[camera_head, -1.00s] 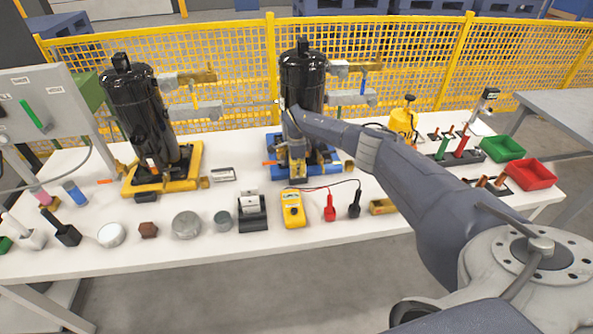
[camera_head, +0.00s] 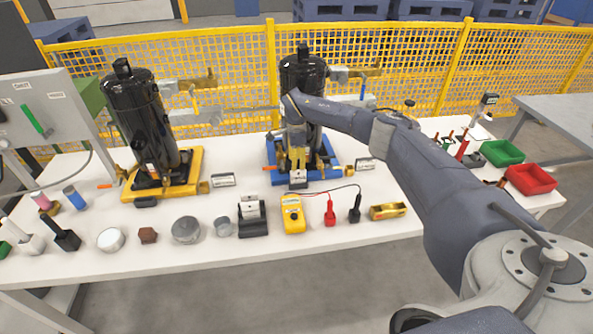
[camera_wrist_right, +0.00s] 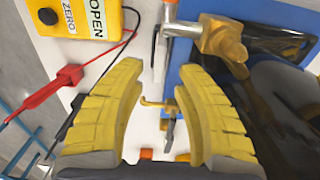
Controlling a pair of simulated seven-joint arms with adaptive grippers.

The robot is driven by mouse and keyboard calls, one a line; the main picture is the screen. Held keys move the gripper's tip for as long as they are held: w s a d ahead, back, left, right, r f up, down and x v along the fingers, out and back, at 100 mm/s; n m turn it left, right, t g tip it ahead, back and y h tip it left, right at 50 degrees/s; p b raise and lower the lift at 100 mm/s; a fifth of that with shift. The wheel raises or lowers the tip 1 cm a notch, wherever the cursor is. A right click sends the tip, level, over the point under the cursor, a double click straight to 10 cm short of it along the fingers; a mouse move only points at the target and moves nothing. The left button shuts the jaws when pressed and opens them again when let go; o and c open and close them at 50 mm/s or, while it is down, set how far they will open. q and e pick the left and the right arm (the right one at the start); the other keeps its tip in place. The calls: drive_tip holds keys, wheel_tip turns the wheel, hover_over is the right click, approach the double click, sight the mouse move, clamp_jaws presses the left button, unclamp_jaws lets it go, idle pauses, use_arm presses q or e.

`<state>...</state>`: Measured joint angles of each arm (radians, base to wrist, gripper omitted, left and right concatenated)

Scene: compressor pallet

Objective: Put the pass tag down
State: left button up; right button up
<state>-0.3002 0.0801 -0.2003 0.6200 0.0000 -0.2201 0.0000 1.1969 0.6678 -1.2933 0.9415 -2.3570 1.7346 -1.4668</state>
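A small white card with dark marking (camera_head: 298,177), which looks like the pass tag, stands at the front edge of the right compressor's blue base (camera_head: 340,176). My right gripper (camera_head: 297,167) points down just above and behind the card. In the right wrist view its yellow fingers (camera_wrist_right: 161,75) are apart, with white table showing between them. A thin grey and silver piece near the fingertips may be the card edge-on; I cannot tell. The black right compressor (camera_head: 302,80) stands behind the gripper, partly hidden by my arm. My left gripper is not in view.
A yellow meter (camera_head: 292,214) with red and black probes lies in front. Similar cards stand at left (camera_head: 223,180) and right (camera_head: 365,164). A brass fitting (camera_wrist_right: 225,42) is close to the right finger. Green (camera_head: 502,152) and red (camera_head: 531,179) bins stand at right.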

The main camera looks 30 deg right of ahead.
drive_tip(key=shift+r, duration=2.4)
